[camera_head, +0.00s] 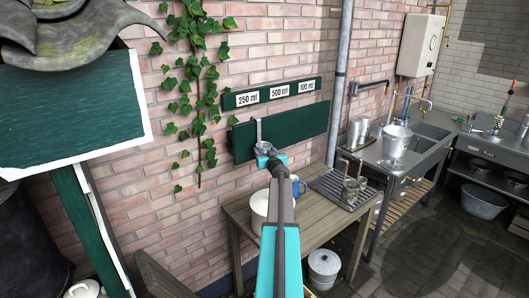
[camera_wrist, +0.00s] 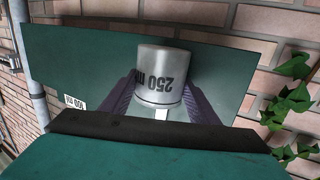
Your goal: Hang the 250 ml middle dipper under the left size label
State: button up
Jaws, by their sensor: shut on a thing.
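My gripper (camera_head: 266,153) is shut on the metal dipper (camera_wrist: 160,72), whose cup shows "250 ml" upside down between the two dark fingers in the wrist view. In the head view the dipper's grey handle (camera_head: 258,131) rises above my gripper, before the left part of the lower green board (camera_head: 306,124). The label strip (camera_head: 265,93) above carries three labels: 250 ml (camera_head: 247,99) at left, 500 ml (camera_head: 279,91) in the middle, 100 ml (camera_head: 306,86) at right. The dipper is below the left label. I cannot tell whether its hook touches the board.
Below is a wooden table with a white pot (camera_head: 259,207), a blue mug (camera_head: 297,187) and a dark slatted rack (camera_head: 332,187) with metal dippers (camera_head: 352,187). Ivy (camera_head: 198,90) climbs left of the board. A green sign (camera_head: 70,115) stands at left; a drainpipe (camera_head: 339,85) runs at right.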

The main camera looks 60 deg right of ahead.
jog(key=shift+f, duration=0.25)
dwell(0.5)
jog(key=o, duration=1.3)
jog(key=shift+s+a, duration=0.1)
jog(key=shift+s, duration=0.1)
jog(key=shift+s+a, duration=0.4)
jog(key=shift+s, duration=0.8)
jog(key=shift+s+a, duration=0.4)
jog(key=shift+s, duration=0.75)
jog(key=shift+s+a, duration=0.4)
jog(key=shift+s, duration=0.8)
jog(key=shift+s, duration=0.1)
